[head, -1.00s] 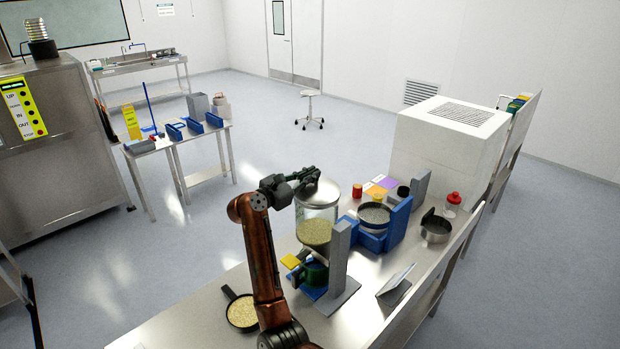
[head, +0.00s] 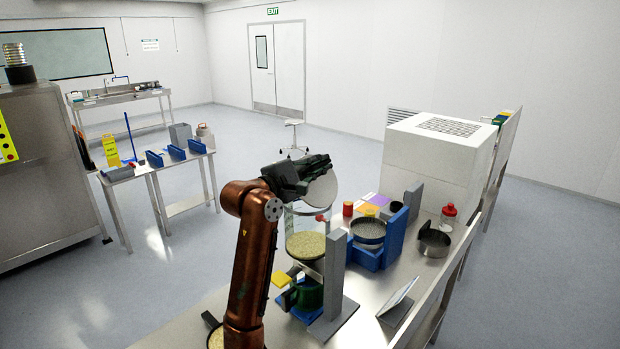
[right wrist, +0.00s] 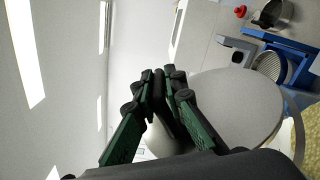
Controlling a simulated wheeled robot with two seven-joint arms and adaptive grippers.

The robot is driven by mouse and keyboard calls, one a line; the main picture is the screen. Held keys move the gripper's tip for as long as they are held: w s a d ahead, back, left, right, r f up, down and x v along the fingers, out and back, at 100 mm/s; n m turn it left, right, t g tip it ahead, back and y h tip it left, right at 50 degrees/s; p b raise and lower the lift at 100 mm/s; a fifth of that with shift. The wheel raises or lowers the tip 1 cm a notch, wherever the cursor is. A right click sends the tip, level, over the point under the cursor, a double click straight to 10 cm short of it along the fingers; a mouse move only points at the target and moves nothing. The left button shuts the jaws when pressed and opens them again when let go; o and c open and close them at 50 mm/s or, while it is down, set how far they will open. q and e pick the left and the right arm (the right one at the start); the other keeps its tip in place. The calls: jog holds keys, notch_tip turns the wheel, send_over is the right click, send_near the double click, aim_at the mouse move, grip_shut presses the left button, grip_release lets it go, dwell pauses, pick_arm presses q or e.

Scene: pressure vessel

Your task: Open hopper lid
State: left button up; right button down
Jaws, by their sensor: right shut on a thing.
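The hopper (head: 306,245) is a clear cylinder holding pale yellow-green granules, standing on the steel bench beside a grey upright. Its round grey lid (head: 322,189) is tilted up steeply above the hopper mouth. My right gripper (head: 318,165) is at the raised edge of the lid, shut on it. In the right wrist view the dark green fingers (right wrist: 165,88) come together beside the lid's pale disc (right wrist: 236,108), and some granules show at the right edge. The exact contact is partly hidden by the fingers. My left gripper is not in view.
A tablet on a stand (head: 398,298) is near the bench's right edge.

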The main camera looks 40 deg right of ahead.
pick_arm(q)
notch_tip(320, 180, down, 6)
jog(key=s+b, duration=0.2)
jog(key=b, duration=0.3)
pick_arm(e)
jog(key=shift+s+d+r+m, duration=0.1)
jog(key=shift+s+r+m, duration=0.1)
jog(key=shift+s+m, duration=1.2)
jog(key=shift+s+d+r+m, duration=0.1)
jog(key=shift+s+r+m, duration=0.05)
jog(key=shift+s+m, duration=1.2)
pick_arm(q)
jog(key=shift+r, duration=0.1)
